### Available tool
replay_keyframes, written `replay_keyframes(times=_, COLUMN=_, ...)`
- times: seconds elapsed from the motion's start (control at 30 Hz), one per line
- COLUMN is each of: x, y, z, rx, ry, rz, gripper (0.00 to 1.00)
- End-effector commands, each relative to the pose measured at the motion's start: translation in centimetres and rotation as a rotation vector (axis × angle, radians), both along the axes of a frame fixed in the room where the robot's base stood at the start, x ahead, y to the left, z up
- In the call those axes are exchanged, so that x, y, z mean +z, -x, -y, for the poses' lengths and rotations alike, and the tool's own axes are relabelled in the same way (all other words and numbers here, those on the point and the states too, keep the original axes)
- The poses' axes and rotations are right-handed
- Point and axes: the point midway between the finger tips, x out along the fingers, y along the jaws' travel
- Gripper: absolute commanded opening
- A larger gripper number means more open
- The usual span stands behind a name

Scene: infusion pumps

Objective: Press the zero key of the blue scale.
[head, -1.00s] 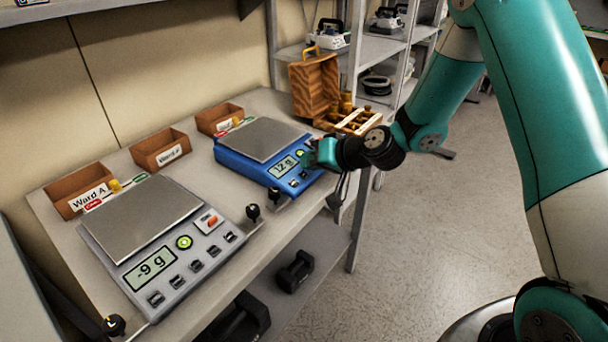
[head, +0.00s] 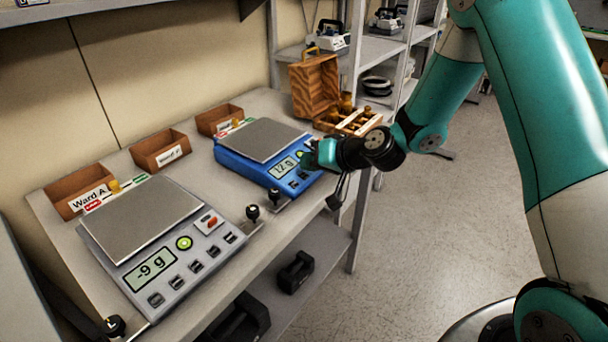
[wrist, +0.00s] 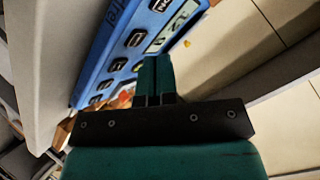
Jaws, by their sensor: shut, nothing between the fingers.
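The blue scale (head: 229,155) stands on the bench with an empty grey plate (head: 262,139). Its lit display (head: 284,168) seems to read 12 g. A green round key shows near the display's upper right, partly behind my gripper. My gripper (head: 312,156) is shut and empty, over the right part of the scale's front panel. In the wrist view, the shut fingers (wrist: 154,72) lie beside the display and a row of dark keys on the blue panel (wrist: 118,50). I cannot read which key is zero, nor tell whether the tips touch the panel.
A grey scale (head: 140,222) reading -9 g stands at the front left. Several brown bins (head: 160,150) line the wall. An open wooden weight case (head: 314,84) stands beyond the blue scale. Small black knobs (head: 252,212) stand along the bench's front edge. Floor to the right is clear.

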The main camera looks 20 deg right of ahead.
Motion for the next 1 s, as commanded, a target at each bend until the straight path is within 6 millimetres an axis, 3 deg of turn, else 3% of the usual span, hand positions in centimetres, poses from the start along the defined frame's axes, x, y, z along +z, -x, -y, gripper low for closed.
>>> replay_keyframes(times=1.0, x=-0.83, y=-0.17, z=-0.14, rx=0.0, ry=0.0, rz=0.0, gripper=0.0)
